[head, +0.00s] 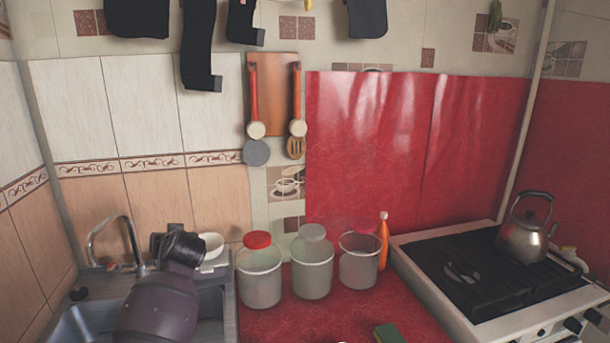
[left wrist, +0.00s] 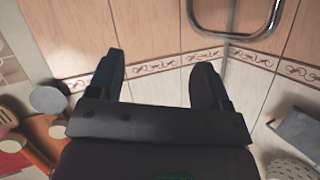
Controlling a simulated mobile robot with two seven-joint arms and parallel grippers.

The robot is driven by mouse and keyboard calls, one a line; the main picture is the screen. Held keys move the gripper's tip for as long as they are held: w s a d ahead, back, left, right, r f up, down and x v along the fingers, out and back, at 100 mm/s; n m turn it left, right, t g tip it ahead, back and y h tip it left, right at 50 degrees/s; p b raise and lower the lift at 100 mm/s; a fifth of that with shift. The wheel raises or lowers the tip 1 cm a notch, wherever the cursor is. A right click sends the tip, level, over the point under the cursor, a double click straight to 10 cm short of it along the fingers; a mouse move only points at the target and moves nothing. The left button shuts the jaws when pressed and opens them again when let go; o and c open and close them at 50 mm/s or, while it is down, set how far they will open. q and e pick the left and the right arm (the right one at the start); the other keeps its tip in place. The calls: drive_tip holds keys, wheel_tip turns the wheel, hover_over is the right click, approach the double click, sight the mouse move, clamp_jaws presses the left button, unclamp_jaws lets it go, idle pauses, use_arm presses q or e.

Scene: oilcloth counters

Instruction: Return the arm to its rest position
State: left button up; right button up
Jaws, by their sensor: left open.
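My left arm (head: 160,302) comes in from the bottom left in the head view, over the sink. Its dark wrist end (head: 180,247) is in front of the tiled wall, and its fingers are hard to make out there. In the left wrist view my left gripper (left wrist: 157,72) shows two dark fingers spread well apart with nothing between them. Wall tiles show behind the fingers. My right arm and gripper are in neither view.
A sink (head: 85,322) with a faucet (head: 128,235) lies around my left arm. A white cup (head: 211,245) and a red-lidded jar (head: 259,277) stand close to its right. Two more jars, an orange bottle (head: 383,240) and a stove (head: 440,290) with a kettle (head: 525,240) are further right.

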use_arm(q)
drive_tip(key=s+f+m+g+h, duration=0.1)
drive_tip(key=s+f+g+h, duration=0.1)
drive_tip(key=s+f, duration=0.8)
drive_tip(key=s+f+m+g+h, duration=0.15)
drive_tip(key=s+f, duration=0.45)
drive_tip(key=s, duration=0.8)
drive_tip(key=s+d+m+g+h, duration=0.1)
drive_tip(key=s+d+g+h, duration=0.15)
drive_tip(key=s, duration=0.95)
drive_tip(key=s+d+m+g+h, duration=0.1)
drive_tip(key=s+d, duration=0.2)
drive_tip(key=s, duration=1)
drive_tip(key=w+f+t+b, duration=0.3)
drive_tip(key=f+b, duration=0.2)
drive_tip(key=f, duration=0.6)
drive_tip(key=w+f+t+h+b, duration=0.1)
drive_tip(key=w+f+t+b, duration=0.3)
drive_tip(key=f, duration=0.7)
drive_tip(key=shift+f+m+b, duration=0.2)
drive_tip(key=shift+m+b, duration=0.15)
drive_tip(key=shift+b, duration=0.15)
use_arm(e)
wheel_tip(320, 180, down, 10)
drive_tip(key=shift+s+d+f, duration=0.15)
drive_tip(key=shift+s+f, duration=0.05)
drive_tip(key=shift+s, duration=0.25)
use_arm(q)
drive_tip(key=shift+d, duration=0.1)
